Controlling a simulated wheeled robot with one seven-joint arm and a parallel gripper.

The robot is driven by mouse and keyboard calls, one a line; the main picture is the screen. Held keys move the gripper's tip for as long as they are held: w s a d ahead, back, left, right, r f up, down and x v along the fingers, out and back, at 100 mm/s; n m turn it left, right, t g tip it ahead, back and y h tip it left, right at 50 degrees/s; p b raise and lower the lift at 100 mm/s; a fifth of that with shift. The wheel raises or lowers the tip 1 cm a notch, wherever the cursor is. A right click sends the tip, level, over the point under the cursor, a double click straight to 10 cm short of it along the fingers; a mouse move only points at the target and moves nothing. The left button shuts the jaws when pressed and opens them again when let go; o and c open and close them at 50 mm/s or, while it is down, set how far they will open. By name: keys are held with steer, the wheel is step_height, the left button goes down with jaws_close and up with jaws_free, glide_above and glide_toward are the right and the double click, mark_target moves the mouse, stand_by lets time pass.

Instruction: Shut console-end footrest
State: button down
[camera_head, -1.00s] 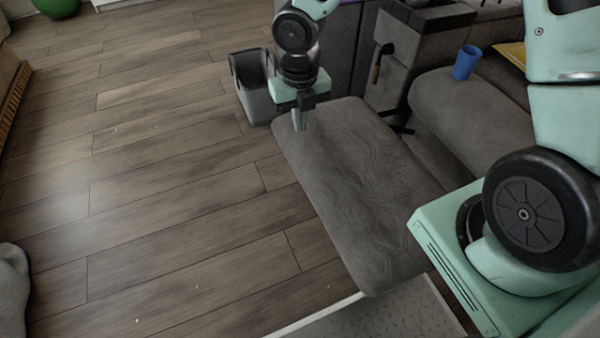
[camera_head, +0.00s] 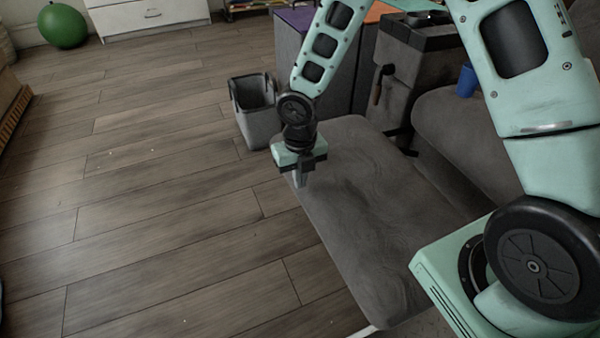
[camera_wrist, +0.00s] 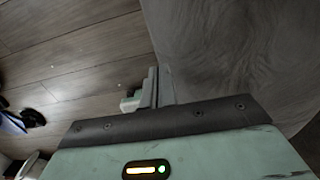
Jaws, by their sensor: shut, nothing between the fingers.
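The console-end footrest (camera_head: 370,225) is a long grey padded panel. It stands extended out from the seat (camera_head: 450,120) of a grey sofa, with a dark gap between them. The grey console (camera_head: 420,65) with a dark top is beyond its far end, and a brown-handled lever (camera_head: 378,85) is on the console's side. My gripper (camera_head: 299,181) points down at the footrest's outer left edge, nearer its far end. In the wrist view, the closed fingers (camera_wrist: 153,88) are beside the footrest's grey fabric (camera_wrist: 235,55). I cannot tell whether they touch it.
A grey bin (camera_head: 258,115) stands on the floor just beyond my gripper. A blue cup (camera_head: 467,80) is by the seat, partly hidden by my arm. A green ball (camera_head: 62,26) and white drawers (camera_head: 150,15) are at the back. The wooden floor (camera_head: 150,200) on the left is clear.

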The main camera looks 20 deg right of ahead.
steer(key=shift+f, duration=0.1)
steer(key=f+b, duration=0.2)
steer(key=f, duration=0.1)
steer(key=d+f+h+b, duration=0.1)
steer(key=f+b, duration=0.1)
steer(key=f, duration=0.1)
steer(key=d+f+h+b, duration=0.1)
steer(key=f+b, duration=0.1)
steer(key=f, duration=0.1)
steer(key=shift+s+f, duration=0.1)
steer(key=shift+f, duration=0.15)
steer(key=d+f+h+b, duration=0.2)
steer(key=d+f+b, duration=0.2)
steer(key=f, duration=0.3)
steer(key=shift+f+h, duration=0.2)
steer(key=shift+h, duration=0.1)
steer(key=shift+d, duration=0.1)
